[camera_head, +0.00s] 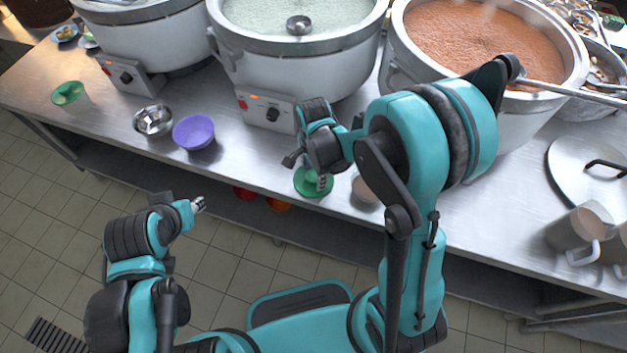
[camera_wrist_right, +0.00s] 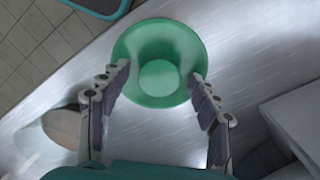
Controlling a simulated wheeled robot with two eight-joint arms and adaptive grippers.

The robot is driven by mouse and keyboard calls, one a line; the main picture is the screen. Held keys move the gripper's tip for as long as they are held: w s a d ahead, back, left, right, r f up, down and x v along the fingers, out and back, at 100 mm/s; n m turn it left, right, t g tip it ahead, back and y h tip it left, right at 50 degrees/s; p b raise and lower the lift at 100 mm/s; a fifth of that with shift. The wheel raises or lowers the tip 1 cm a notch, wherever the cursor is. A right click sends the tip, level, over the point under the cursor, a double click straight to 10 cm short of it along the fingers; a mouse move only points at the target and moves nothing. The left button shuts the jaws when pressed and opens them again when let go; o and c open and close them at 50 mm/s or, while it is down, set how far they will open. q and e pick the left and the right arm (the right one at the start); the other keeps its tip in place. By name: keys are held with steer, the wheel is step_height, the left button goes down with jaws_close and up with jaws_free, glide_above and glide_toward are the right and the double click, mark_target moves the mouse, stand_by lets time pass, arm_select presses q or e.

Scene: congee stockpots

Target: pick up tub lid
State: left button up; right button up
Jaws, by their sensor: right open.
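A round green piece, which looks like the tub lid (camera_head: 313,187), lies near the front edge of the metal counter. In the right wrist view the green lid (camera_wrist_right: 160,80) shows from above, with a wide rim and a raised or sunken round middle; I cannot tell which. My right gripper (camera_head: 308,170) is open above it. In the wrist view its two fingers (camera_wrist_right: 159,78) lie to either side of the lid's near part, with nothing held. My left gripper (camera_head: 199,204) is in front of the counter, away from the lid; its finger opening is too small to read.
White stockpots (camera_head: 301,75) line the back of the counter. A purple bowl (camera_head: 194,132), a steel bowl (camera_head: 153,121) and another green item (camera_head: 67,93) stand to the left. A mug (camera_head: 580,229) and a big steel lid (camera_head: 590,175) are at right. A beige item (camera_head: 364,190) sits close by the green lid.

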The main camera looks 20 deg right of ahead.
steer(key=shift+r, duration=0.1)
steer(key=shift+c, duration=0.2)
steer(key=c, duration=0.9)
steer(key=shift+o, duration=0.2)
